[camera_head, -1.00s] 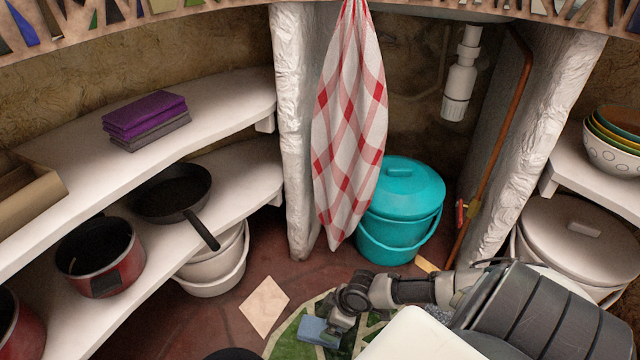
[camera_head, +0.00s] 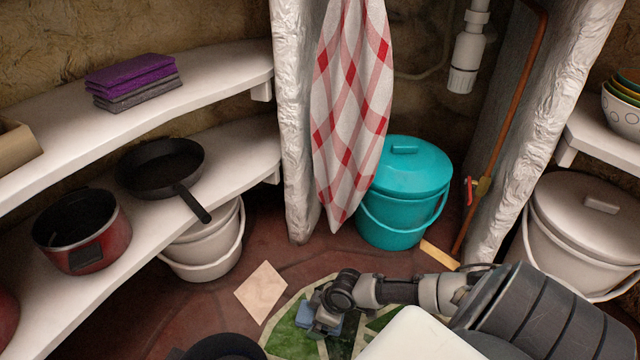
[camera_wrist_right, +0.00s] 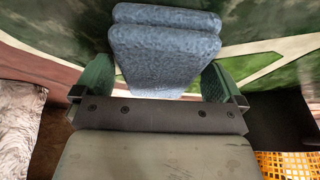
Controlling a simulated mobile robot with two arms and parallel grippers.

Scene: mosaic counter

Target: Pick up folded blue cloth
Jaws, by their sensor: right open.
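The folded blue cloth (camera_wrist_right: 165,50) lies low by the green patterned floor, seen in the right wrist view as two stacked textured layers. In the head view only a small blue part of it (camera_head: 304,313) shows beside my gripper. My right gripper (camera_wrist_right: 157,84) is open, with one green-padded finger on each side of the cloth's near end. In the head view the gripper (camera_head: 322,322) points down at the cloth, which it partly hides. Whether the fingers touch the cloth I cannot tell. My left gripper is not in view.
Shelves at left hold purple and grey folded cloths (camera_head: 133,80), a black pan (camera_head: 160,168) and a red pot (camera_head: 82,232). White pillars and a lidded bin (camera_head: 585,235) stand at right. Open floor lies left of my gripper.

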